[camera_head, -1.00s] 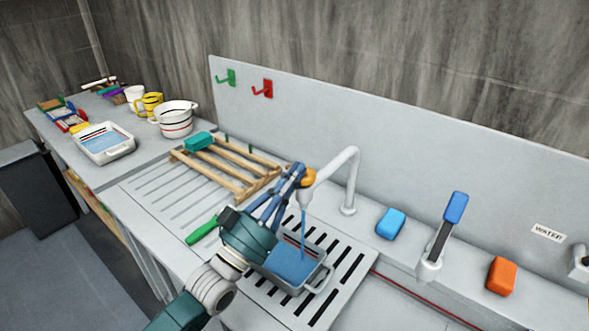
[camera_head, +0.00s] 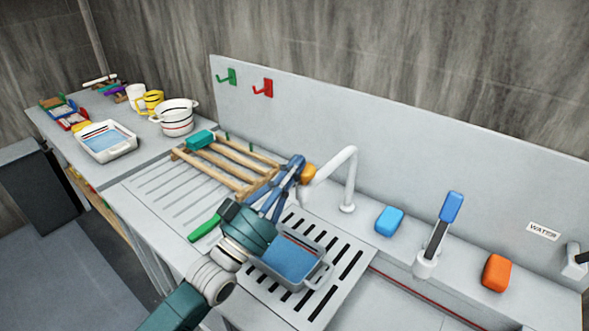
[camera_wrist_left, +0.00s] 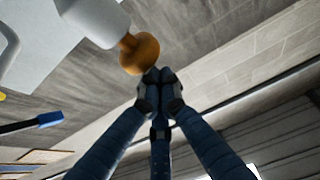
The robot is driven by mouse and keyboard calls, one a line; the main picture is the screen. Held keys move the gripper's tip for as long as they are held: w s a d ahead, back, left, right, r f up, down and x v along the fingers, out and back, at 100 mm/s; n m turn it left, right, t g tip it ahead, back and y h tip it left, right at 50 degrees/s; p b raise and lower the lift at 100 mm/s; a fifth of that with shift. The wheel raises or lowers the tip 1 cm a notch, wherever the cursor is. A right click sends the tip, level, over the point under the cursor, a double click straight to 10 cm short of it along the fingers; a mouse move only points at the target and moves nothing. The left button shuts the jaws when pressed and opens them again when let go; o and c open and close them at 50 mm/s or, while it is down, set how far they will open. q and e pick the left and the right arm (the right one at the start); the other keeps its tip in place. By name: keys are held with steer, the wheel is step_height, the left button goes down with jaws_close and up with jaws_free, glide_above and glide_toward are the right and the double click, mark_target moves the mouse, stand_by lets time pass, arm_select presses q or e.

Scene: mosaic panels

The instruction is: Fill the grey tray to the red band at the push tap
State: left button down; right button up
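The grey tray (camera_head: 318,278) sits on the slotted drain grate under the push tap, with blue water (camera_head: 288,258) in it. My left gripper (camera_head: 298,165) is beside the knob. In the left wrist view its fingertips (camera_wrist_left: 157,75) are together and empty, close to the knob (camera_wrist_left: 140,55); whether they touch is unclear. My right gripper is out of view.
A wooden rack (camera_head: 225,165) with a teal block stands behind the arm. A green-handled tool (camera_head: 205,228) lies by the wrist. A blue-handled lever (camera_head: 438,235), blue block (camera_head: 389,221) and orange block (camera_head: 497,273) stand right. A white tray (camera_head: 105,150) and pots are far left.

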arm_select(q)
steer(key=s+r+b+v, duration=0.1)
steer(key=b+v, duration=0.3)
steer(key=v, duration=0.5)
steer(key=shift+s+a+r, duration=0.2)
steer(key=shift+a+r, duration=0.1)
steer(key=shift+a, duration=0.05)
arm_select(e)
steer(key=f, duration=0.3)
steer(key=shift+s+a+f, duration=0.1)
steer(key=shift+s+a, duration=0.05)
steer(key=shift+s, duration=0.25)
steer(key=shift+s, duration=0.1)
